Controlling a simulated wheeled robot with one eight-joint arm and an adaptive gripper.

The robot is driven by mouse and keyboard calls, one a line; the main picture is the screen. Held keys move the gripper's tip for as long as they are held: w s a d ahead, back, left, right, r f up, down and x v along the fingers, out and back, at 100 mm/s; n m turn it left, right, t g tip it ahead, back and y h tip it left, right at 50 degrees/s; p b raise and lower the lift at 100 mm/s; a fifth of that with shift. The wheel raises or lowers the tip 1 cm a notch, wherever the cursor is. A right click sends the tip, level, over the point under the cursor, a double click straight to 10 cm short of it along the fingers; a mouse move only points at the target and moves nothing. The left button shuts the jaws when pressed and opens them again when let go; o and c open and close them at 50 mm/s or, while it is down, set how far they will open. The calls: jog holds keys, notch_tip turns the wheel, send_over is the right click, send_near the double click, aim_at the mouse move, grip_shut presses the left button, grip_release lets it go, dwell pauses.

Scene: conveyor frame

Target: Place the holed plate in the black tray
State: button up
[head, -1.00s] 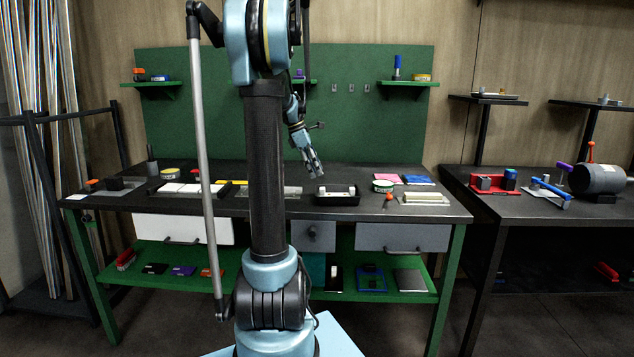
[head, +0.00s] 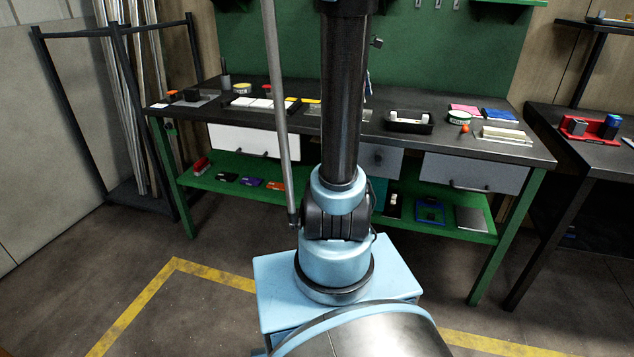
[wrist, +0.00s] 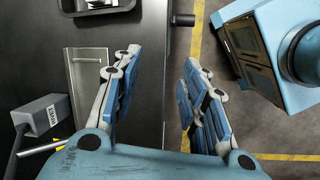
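A black tray (head: 391,126) with pale pieces in it stands on the bench right of my column. Part of a black tray also shows at the top edge of the wrist view (wrist: 66,12). A flat grey plate (wrist: 86,120) with a slot-like mark near one end lies on the bench, left of my fingers; I cannot tell for sure that it is the holed plate. In the head view a grey plate (head: 312,111) is partly hidden behind my column. My gripper (wrist: 158,62) is open and empty above the bench's front edge; my column mostly hides it in the head view.
A grey labelled box (wrist: 42,115) stands beside the plate. A long organiser (head: 265,104) with white and yellow pieces lies left on the bench.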

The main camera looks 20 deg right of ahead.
jog(key=s+a+f+m+t+y, duration=0.2)
jog(key=s+a+f+m, duration=0.7)
jog(key=s+a+f, duration=0.9)
jog(key=s+a+y, duration=0.1)
jog(key=s+a, duration=0.1)
jog(key=s, duration=0.1)
jog(key=shift+f+t, duration=0.35)
jog(key=shift+t, duration=0.05)
jog(key=shift+s, duration=0.1)
